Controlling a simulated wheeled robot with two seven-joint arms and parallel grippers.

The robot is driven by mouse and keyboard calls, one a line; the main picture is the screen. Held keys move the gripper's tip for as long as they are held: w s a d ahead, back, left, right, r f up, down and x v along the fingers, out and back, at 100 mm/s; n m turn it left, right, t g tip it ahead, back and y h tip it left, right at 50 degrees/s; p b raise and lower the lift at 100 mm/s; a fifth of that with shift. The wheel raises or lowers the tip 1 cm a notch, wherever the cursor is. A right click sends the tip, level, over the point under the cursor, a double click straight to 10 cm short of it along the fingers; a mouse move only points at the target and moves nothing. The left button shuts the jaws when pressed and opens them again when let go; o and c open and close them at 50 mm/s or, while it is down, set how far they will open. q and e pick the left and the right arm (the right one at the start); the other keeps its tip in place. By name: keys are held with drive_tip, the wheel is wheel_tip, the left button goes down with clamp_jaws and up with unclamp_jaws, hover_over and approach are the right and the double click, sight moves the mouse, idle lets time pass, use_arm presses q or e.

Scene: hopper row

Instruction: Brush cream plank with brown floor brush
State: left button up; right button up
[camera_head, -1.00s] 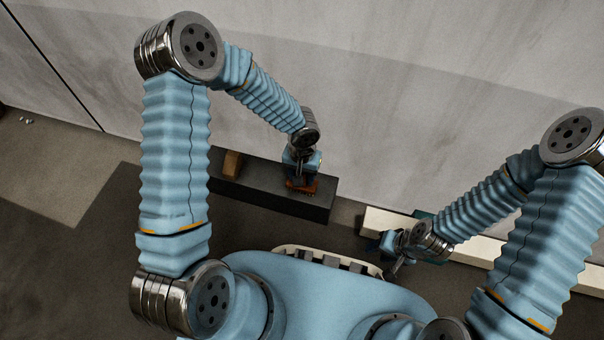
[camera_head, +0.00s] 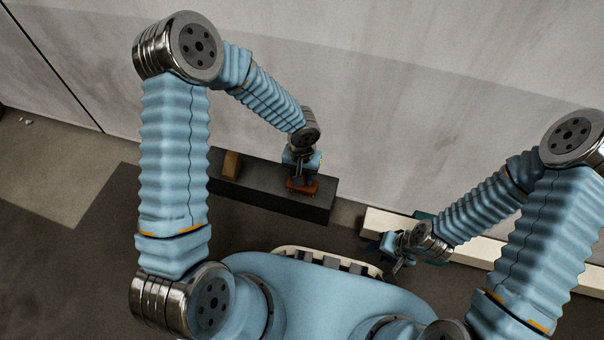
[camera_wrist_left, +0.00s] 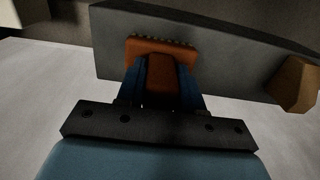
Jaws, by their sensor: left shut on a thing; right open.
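The brown floor brush (camera_head: 303,187) is at the right part of a dark grey block by the wall. My left gripper (camera_head: 299,178) points down onto it and is shut on it. In the left wrist view the brush (camera_wrist_left: 161,48) sits between the blue fingers of the left gripper (camera_wrist_left: 160,85), over the dark block; I cannot tell whether it touches the top. The cream plank (camera_head: 480,248) lies at the right along the wall, partly hidden by my right arm. My right gripper (camera_head: 396,266) is open and empty near the plank's left end.
The dark grey block (camera_head: 255,190) runs along the wall. A tan wooden block (camera_head: 231,164) stands on its left part and shows in the left wrist view (camera_wrist_left: 296,84).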

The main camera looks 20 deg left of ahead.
use_arm(q)
drive_tip(key=shift+r+p, duration=1.95)
drive_tip(key=shift+r, duration=1.05)
